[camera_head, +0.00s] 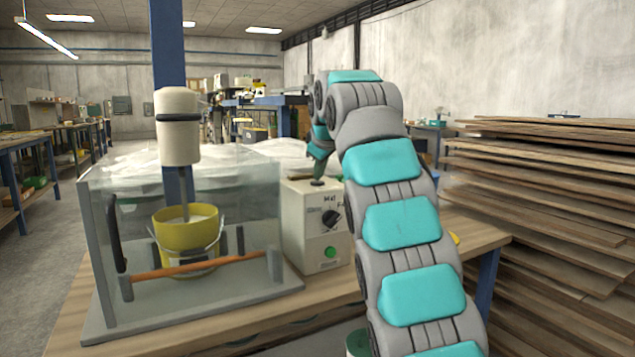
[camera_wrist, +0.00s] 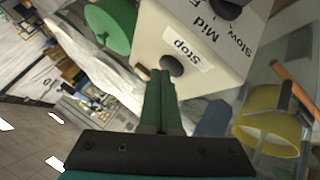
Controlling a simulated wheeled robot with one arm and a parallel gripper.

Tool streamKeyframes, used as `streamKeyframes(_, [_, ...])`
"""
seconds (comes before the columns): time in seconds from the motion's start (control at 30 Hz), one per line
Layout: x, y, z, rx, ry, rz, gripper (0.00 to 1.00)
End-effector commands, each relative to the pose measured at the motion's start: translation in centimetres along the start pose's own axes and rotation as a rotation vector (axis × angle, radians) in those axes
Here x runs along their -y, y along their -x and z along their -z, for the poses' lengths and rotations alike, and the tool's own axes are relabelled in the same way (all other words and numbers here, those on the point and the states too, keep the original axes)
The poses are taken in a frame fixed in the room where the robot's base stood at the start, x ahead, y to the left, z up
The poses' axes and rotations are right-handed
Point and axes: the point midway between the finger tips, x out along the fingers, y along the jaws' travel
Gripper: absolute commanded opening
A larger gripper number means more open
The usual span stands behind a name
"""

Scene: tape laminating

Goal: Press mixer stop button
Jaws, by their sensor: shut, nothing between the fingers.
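The mixer's control box (camera_head: 305,235) is cream and stands on the wooden table, right of the clear mixer enclosure. The black stop button (camera_wrist: 172,65) sits on its top face beside a "Stop" label, and also shows in the head view (camera_head: 318,183). My gripper (camera_wrist: 162,73) is shut and empty, its green fingertips together at the button's edge in the wrist view. In the head view my gripper (camera_head: 319,172) points down just above the button. I cannot tell whether they touch. The front face has a black speed knob (camera_head: 330,218) and a green button (camera_head: 331,252).
The clear enclosure (camera_head: 105,235) holds a yellow bucket (camera_head: 187,230) under the mixer head (camera_head: 177,125). An orange-brown handle bar (camera_head: 195,267) crosses its front. Stacked boards (camera_head: 560,190) stand at the right. A round green thing (camera_wrist: 110,25) shows beside the box.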

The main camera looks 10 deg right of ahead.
Motion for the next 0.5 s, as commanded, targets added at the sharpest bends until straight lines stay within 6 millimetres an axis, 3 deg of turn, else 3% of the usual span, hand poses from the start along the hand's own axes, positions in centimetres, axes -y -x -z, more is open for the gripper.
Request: streamKeyframes(0.5, [-0.46,0.63,0.46,0.001,0.0,0.001,0.0])
